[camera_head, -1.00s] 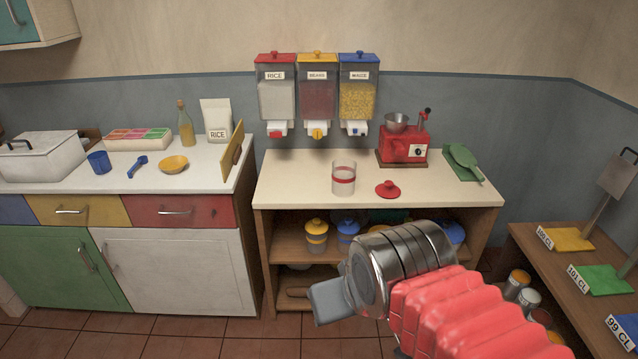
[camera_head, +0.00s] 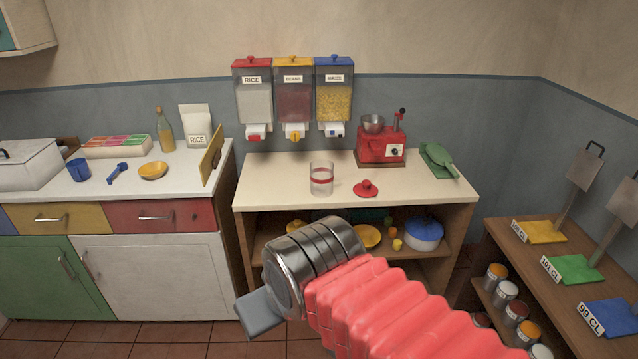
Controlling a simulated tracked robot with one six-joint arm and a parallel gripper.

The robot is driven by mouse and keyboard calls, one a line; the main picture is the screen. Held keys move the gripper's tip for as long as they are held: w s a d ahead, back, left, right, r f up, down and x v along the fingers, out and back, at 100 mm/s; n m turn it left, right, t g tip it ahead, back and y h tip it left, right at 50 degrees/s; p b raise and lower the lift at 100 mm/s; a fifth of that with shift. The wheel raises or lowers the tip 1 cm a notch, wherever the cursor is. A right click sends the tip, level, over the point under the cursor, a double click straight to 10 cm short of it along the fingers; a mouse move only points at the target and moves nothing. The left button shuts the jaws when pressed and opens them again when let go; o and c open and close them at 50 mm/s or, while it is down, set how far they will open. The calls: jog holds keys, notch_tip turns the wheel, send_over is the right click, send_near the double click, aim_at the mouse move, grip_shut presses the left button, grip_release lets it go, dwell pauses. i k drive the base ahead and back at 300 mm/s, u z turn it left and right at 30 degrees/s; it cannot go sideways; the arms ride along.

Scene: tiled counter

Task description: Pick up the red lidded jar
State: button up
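A clear glass jar with a red band (camera_head: 321,179) stands upright and open on the cream counter (camera_head: 268,191). It looks empty. A red lid with a knob (camera_head: 366,188) lies on the counter just right of the jar, apart from it. My gripper (camera_head: 259,312) is in front of the counter, lower in the picture than the jar and to its left, well apart from both. Its grey fingertips point down and left. I see no gap between the fingers from this side, so its opening cannot be told. Nothing shows held in it.
Rice, beans and maize dispensers (camera_head: 293,98) hang on the wall behind the jar. The counter's front left is clear.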

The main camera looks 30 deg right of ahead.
aim_at(322, 179)
jog(key=z, duration=0.05)
jog(key=i, duration=1)
jog(key=u, duration=0.05)
